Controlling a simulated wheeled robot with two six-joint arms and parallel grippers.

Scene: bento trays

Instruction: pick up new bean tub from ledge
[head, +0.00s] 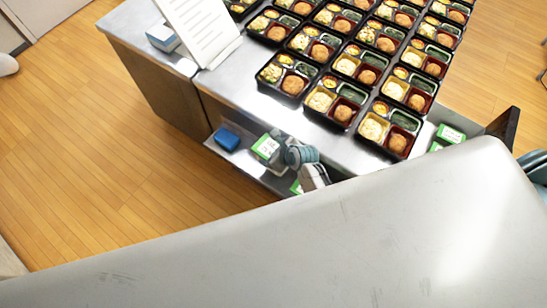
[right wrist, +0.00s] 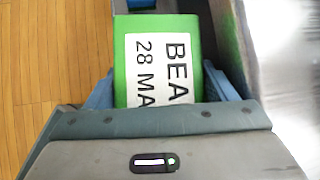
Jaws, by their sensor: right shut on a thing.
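The bean tub (right wrist: 150,60) has a green lid and a white label reading "BEA" and "28 MA" in the right wrist view. In the head view the tub (head: 266,146) is at the low front ledge (head: 240,158) of the steel counter. My right gripper (head: 283,147) reaches it from the right. Its blue fingers (right wrist: 160,88) are on either side of the tub and shut on it. The tub's lower part is hidden, so I cannot tell whether it touches the ledge. My left gripper is not in view.
A blue block (head: 227,138) lies on the ledge left of the tub. Another green-labelled item (head: 296,187) shows beside my right arm. Rows of filled bento trays (head: 325,100) cover the counter (head: 225,85). A white sheet stand (head: 200,30) and a box (head: 163,38) stand at its left.

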